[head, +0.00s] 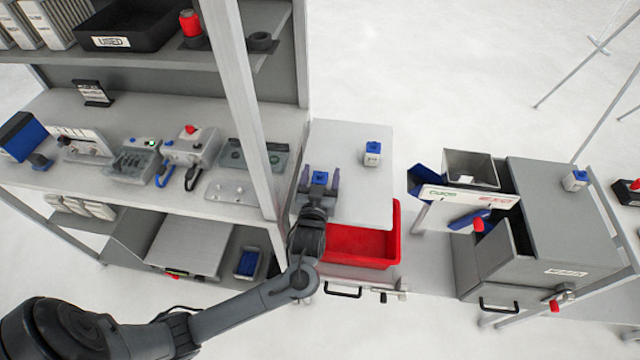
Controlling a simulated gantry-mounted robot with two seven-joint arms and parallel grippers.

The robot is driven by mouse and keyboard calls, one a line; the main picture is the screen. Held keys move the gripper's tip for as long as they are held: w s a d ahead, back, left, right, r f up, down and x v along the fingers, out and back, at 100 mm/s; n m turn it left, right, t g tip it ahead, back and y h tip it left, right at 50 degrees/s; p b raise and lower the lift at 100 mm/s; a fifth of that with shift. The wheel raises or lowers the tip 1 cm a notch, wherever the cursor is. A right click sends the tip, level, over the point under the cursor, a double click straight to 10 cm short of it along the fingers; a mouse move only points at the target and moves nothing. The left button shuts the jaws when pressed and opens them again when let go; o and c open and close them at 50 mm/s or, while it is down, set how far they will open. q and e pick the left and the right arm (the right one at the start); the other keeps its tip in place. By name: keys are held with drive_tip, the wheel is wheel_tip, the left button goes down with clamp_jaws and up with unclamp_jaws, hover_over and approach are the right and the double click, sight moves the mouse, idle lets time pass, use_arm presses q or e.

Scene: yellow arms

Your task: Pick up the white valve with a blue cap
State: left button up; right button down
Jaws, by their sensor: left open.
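A white valve with a blue cap (372,153) stands upright on the grey table top (350,200), right of my left gripper. Another blue cap (319,177) shows between the fingers of my left gripper (320,172); the body under it is mostly hidden, so I cannot tell whether the fingers touch it. The left gripper is open, over the left part of the table top. A third white valve with a blue cap (575,180) stands on the grey cabinet (560,215) at the right. My right gripper is not in view.
A red bin (362,262) sits at the table's front, by my left forearm. A shelf upright (240,100) and a workbench with several devices (190,148) stand close on the left. A grey open box (470,168) and blue bins stand right.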

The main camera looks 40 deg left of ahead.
use_arm(q)
drive_tip(key=shift+w+a, duration=0.2)
drive_tip(key=c, duration=1.1)
drive_tip(key=shift+s+r, duration=0.1)
drive_tip(key=shift+r, duration=0.25)
drive_tip(key=p+v, duration=0.1)
drive_tip(key=v, duration=1.7)
drive_tip(key=shift+p, duration=0.3)
